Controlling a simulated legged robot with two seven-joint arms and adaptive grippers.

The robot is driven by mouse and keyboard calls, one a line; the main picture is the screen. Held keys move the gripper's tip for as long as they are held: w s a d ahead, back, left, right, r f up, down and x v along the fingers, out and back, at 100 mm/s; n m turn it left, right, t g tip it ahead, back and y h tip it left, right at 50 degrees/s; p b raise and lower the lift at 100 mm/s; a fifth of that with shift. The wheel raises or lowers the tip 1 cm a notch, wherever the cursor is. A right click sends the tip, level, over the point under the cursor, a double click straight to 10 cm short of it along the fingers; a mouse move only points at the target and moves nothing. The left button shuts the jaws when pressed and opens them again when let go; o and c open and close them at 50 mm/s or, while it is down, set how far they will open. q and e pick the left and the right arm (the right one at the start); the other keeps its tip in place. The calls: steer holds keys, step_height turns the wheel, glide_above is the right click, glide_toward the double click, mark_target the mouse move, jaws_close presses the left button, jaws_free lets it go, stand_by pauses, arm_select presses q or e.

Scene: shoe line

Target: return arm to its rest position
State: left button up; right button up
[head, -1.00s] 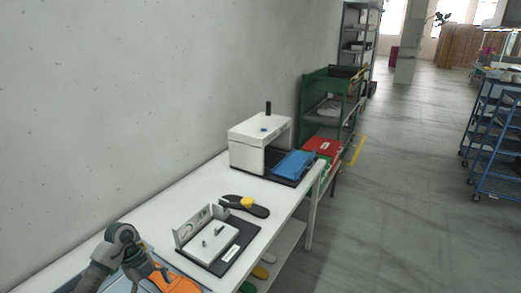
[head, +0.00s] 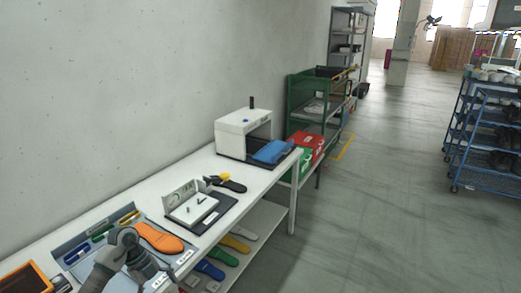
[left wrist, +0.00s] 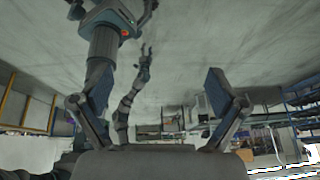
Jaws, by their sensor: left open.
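My left arm (head: 125,255) shows in the head view at the bottom left, bent in front of the near end of the white table. Its gripper tips are not clearly visible there. In the left wrist view my left gripper (left wrist: 155,95) has its two fingers spread wide apart, with nothing between them. Beyond the fingers, another grey arm of mine (left wrist: 125,105) stands out, with a small gripper (left wrist: 146,55) at its end; whether that one is open is too small to tell.
A green rack (head: 305,100) stands behind. Floor to the right is clear up to a blue cart (head: 480,135).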

arm_select(q)
steer(key=w+d+f+t+h, duration=0.2)
steer(key=d+f+t+h, duration=0.15)
steer(key=d+h, duration=0.4)
steer(key=w+d+f+t+h, duration=0.2)
steer(key=d+f+h, duration=0.25)
steer(key=d, duration=0.65)
step_height(320, 180, down, 8)
steer(key=w+a+n+t+y, duration=0.1)
steer(key=w+n+t+y, duration=0.15)
steer(key=n+t, duration=0.65)
steer(key=s+a+f+n+y, duration=0.3)
steer(key=s+f+n+y, duration=0.15)
steer(key=f, duration=0.45)
steer(key=s+a+f+n+g+y, duration=0.1)
steer(key=s+a+f+n+y, duration=0.3)
steer(key=f, duration=0.4)
steer(key=s+a+f+n+y, duration=0.35)
steer(key=s+f, duration=0.25)
steer(key=f, duration=0.3)
steer(key=s+f+g+y, duration=0.1)
steer(key=s+f+g, duration=0.4)
steer(key=s, duration=0.9)
steer(key=s+d+f+n+g+y, duration=0.1)
steer(key=s+f+g, duration=0.4)
steer(key=s, duration=0.9)
step_height(320, 180, down, 3)
steer(key=shift+d+f, duration=0.2)
